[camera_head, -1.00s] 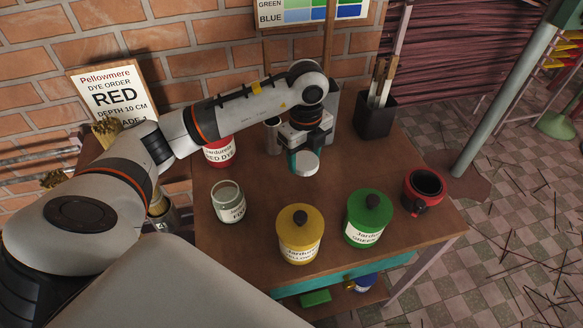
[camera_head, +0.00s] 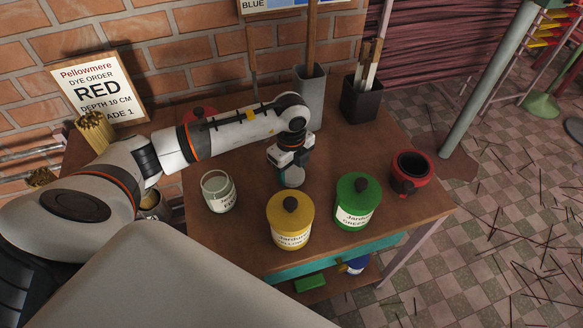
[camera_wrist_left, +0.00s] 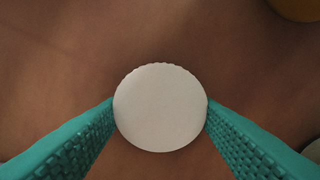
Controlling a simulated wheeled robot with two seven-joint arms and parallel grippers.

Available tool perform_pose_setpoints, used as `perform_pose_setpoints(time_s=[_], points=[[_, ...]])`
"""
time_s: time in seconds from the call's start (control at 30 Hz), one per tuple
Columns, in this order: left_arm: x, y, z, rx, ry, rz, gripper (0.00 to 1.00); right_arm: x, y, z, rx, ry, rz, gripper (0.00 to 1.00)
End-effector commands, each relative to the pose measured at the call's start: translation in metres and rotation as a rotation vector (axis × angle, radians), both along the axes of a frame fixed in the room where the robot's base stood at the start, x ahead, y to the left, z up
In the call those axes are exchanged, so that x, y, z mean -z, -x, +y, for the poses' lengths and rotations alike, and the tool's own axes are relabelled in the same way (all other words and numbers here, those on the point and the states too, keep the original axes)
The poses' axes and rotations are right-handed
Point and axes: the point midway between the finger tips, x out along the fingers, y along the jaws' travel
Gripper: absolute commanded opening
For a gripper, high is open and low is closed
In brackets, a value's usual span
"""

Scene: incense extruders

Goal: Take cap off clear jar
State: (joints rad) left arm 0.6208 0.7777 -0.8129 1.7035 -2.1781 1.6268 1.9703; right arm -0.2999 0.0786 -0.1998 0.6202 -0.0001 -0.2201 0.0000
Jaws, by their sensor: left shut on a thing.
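The clear jar (camera_head: 220,197) stands upright at the left of the table in the head view, with a pale label and pale contents. Its mouth appears open, with no cap on it. My left gripper (camera_head: 291,172) is to the right of the jar, apart from it, behind the yellow jar. It is shut on a round white cap (camera_wrist_left: 160,107), which fills the gap between the teal fingers in the left wrist view. The cap also shows below the gripper in the head view (camera_head: 292,178). Whether it touches the table I cannot tell. My right gripper is out of view.
A yellow lidded jar (camera_head: 290,225) and a green lidded jar (camera_head: 357,205) stand at the front of the table (camera_head: 240,240). A red pot (camera_head: 411,173) stands at right. A red jar (camera_head: 199,114) is partly hidden behind my arm. Tool holders stand at the back.

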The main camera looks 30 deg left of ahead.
Motion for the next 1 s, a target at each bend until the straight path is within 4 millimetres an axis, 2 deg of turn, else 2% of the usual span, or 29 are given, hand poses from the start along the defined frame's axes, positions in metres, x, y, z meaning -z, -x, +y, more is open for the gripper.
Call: perform_pose_setpoints(time_s=[0.2, 0.23, 0.33, 0.37, 0.6, 0.73, 0.87, 1.0], points=[[0.005, 0.0, 0.0, 0.0, 0.0, 0.0, 0.28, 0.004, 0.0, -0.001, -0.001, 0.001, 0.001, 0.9], [0.004, 0.0, 0.0, 0.0, 0.0, 0.0, 0.59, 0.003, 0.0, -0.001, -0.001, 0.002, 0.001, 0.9], [0.003, 0.0, 0.0, 0.0, 0.0, 0.0, 0.75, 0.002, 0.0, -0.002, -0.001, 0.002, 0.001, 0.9], [0.003, 0.0, 0.0, 0.0, 0.0, 0.0, 0.78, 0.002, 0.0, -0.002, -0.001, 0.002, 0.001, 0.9], [0.003, 0.0, 0.0, 0.0, 0.0, 0.0, 0.78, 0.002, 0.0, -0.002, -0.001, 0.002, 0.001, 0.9], [-0.005, -0.001, 0.0, 0.0, 0.0, -0.002, 0.78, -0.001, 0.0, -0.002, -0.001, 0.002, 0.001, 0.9], [-0.024, -0.001, 0.001, 0.0, -0.001, -0.005, 0.78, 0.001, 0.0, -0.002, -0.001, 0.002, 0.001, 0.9], [-0.055, -0.001, 0.001, 0.002, 0.0, -0.006, 0.78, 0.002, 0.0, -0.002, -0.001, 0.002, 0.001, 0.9]])
